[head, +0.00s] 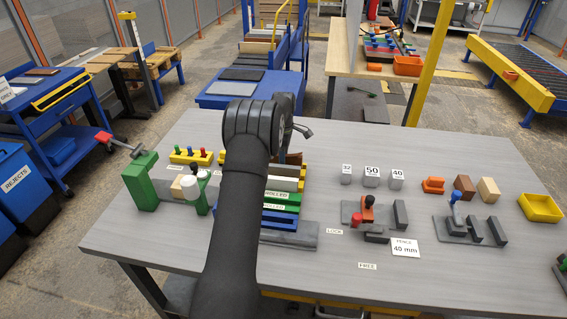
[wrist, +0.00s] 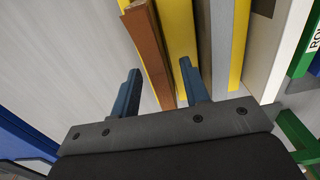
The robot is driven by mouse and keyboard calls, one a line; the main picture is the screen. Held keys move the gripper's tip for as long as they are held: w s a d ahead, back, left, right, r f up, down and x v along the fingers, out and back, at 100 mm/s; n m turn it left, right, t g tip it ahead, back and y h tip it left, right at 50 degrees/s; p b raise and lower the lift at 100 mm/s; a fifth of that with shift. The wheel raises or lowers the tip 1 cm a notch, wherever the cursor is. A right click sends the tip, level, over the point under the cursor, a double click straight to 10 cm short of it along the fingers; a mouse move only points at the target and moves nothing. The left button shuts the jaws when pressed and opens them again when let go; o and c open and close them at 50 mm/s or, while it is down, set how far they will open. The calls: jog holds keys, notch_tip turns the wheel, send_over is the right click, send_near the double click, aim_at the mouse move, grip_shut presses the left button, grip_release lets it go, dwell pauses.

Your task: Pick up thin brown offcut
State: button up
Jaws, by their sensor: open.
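The thin brown offcut (wrist: 148,50) is a narrow strip in the upper middle of the wrist view, lying alongside a wider yellow piece. My gripper (wrist: 160,66) is open, with its two blue fingers apart. In the picture the brown strip runs between the fingers, closer to the left one, and part of the yellow piece also shows between them. I cannot tell how far the fingertips are above the strip. No contact is visible. In the head view my arm hides most of the gripper, and a brown piece (head: 292,158) shows just right of it.
Yellow, grey and white strips (wrist: 285,45) lie close to the right in the wrist view; green ones are beyond. The grey tabletop (wrist: 65,60) is clear on the left. In the head view, a green fixture (head: 141,180) stands left and grey fixtures (head: 470,228) right.

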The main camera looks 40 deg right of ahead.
jog(key=shift+f, duration=0.25)
grip_shut()
jog(key=shift+r, duration=0.1)
